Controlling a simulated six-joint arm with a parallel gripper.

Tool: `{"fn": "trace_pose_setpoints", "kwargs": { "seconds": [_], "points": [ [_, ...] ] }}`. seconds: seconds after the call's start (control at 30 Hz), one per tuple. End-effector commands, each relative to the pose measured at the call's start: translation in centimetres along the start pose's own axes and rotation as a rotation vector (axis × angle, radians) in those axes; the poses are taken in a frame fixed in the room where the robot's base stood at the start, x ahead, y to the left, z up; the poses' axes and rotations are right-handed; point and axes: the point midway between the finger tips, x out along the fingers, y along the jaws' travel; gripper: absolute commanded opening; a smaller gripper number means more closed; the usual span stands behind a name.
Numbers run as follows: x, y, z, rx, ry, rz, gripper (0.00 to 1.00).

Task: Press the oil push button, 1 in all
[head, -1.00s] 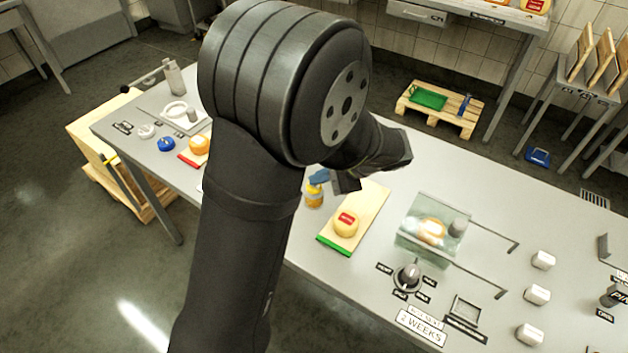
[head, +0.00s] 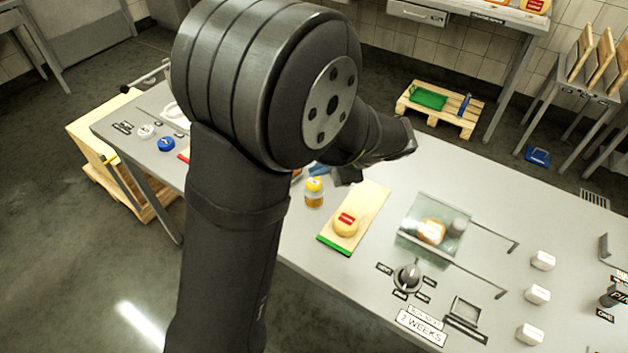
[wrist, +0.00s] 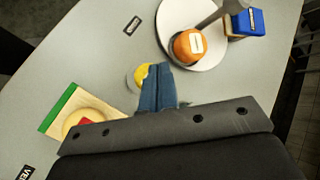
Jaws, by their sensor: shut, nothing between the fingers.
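A small amber jar with a yellow top (head: 314,191), which looks like the oil push button, stands upright on the grey table, left of the cheese board. Its yellow top (wrist: 141,75) also shows in the wrist view, just left of the fingertips and partly hidden by them. My gripper (head: 319,170) is shut and empty, with blue fingers, and appears just behind the jar in the head view, partly hidden by my arm. In the wrist view the shut fingers (wrist: 156,72) reach beside the yellow top. I cannot tell whether they touch it.
A board with a green edge (head: 331,244) holds a yellow cheese right of the jar. A clear box (head: 408,240) and a dial (head: 407,277) stand farther right. The wrist view shows a round white plate (wrist: 172,22) with an orange cheese (wrist: 187,46) and a blue block (wrist: 247,22).

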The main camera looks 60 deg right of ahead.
Motion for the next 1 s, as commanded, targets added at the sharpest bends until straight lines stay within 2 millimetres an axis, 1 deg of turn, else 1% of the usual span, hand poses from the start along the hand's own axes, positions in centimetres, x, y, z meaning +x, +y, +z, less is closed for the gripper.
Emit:
{"fn": "trace_pose_setpoints", "kwargs": {
  "seconds": [0.5,1.0],
  "points": [
    [-3.2,-2.3,2.3,-0.001,0.001,0.000,0.00],
    [-3.3,-2.4,2.4,0.000,0.000,0.000,0.00]
  ]
}}
